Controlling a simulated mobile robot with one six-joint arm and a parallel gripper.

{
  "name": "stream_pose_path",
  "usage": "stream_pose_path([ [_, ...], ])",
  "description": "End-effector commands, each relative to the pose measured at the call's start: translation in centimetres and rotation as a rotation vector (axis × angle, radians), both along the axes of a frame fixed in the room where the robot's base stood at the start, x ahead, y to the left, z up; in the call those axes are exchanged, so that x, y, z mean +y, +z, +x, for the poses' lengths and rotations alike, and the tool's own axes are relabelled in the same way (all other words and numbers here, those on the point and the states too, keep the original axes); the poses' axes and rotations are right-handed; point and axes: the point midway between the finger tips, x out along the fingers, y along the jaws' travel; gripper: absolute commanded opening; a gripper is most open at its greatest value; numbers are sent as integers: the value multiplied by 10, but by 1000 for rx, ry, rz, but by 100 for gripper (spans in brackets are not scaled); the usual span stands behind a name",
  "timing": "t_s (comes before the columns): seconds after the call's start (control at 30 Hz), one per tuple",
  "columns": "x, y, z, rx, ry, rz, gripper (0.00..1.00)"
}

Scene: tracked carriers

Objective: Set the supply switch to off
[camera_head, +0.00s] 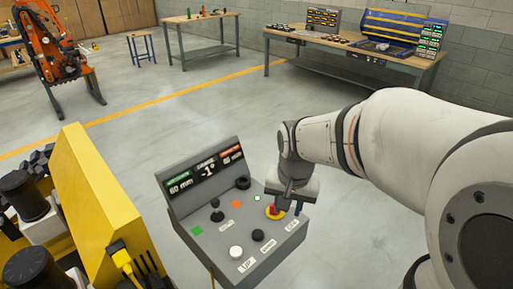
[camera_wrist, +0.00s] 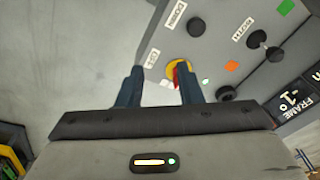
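A grey sloped control panel (camera_head: 205,235) stands in the middle of the head view. A red handle on a yellow round base, which looks like the supply switch (camera_head: 275,211), sits at its right side. My gripper (camera_head: 286,196) is right above and beside this switch and partly covers it. In the wrist view the two dark fingers of my gripper (camera_wrist: 161,70) are apart, with nothing held. The red and yellow switch (camera_wrist: 177,70) shows just by the tip of the right finger; contact cannot be told. The exact handle angle is partly hidden.
The panel also carries a white button (camera_head: 236,252), a black button (camera_head: 257,235), a joystick (camera_head: 216,212) and a black knob (camera_head: 242,183). A yellow machine (camera_head: 95,205) stands close on the left. Workbenches (camera_head: 350,55) and an orange robot (camera_head: 48,50) are far behind.

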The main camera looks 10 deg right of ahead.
Motion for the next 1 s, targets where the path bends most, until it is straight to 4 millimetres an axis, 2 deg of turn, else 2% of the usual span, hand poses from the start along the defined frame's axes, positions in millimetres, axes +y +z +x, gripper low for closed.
stream_pose_path([
  [0.07, 0, 4, 28, 36, -108, 14, 33],
  [0.2, 0, -9, 70, 80, -298, 30, 33],
  [0.4, 0, -32, 107, 120, -487, 39, 33],
  [0.67, 0, -53, 119, 136, -558, 40, 33],
  [1.0, 1, -105, 118, 137, -556, 39, 33],
])
